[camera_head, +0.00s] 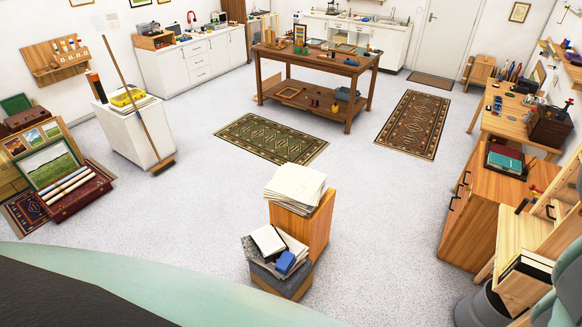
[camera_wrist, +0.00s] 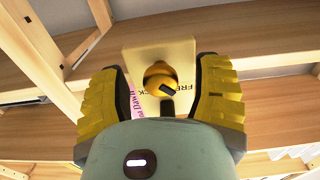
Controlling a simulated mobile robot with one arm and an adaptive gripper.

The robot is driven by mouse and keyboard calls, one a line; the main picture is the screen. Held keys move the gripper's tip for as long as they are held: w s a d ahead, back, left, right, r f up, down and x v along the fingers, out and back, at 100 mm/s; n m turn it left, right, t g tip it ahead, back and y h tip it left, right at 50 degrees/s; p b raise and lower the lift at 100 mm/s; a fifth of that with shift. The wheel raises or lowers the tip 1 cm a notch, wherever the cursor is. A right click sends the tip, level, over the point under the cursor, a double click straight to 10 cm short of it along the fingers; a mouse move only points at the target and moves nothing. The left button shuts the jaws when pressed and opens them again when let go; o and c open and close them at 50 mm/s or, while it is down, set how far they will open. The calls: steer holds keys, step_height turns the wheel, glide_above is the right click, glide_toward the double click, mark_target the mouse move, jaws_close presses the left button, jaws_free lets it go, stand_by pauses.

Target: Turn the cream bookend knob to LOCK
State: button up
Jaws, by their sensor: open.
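The cream bookend (camera_wrist: 183,57) shows in the wrist view as a pale plate, tilted in the picture, against wooden shelf boards. Its yellow-orange knob (camera_wrist: 157,73) is round with a dark mark at its lower right. Dark letters are printed below the knob; "FRE" and "CK" can be read, the rest is hidden. My gripper (camera_wrist: 160,92) is open, with one yellow ridged finger on each side of the knob. Gaps show between the fingers and the knob in the picture; the depth between them is hard to tell. I cannot make out the bookend or my gripper in the head view.
Wooden shelf boards (camera_wrist: 270,52) and posts surround the bookend. A pink lettered item (camera_wrist: 143,108) shows beside the left finger. In the head view, a light wooden shelf unit (camera_head: 512,243) stands at the right. Open floor (camera_head: 385,215) lies in the middle.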

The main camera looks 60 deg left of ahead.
steer(key=shift+d, duration=0.15)
jaws_close()
stand_by(0.6)
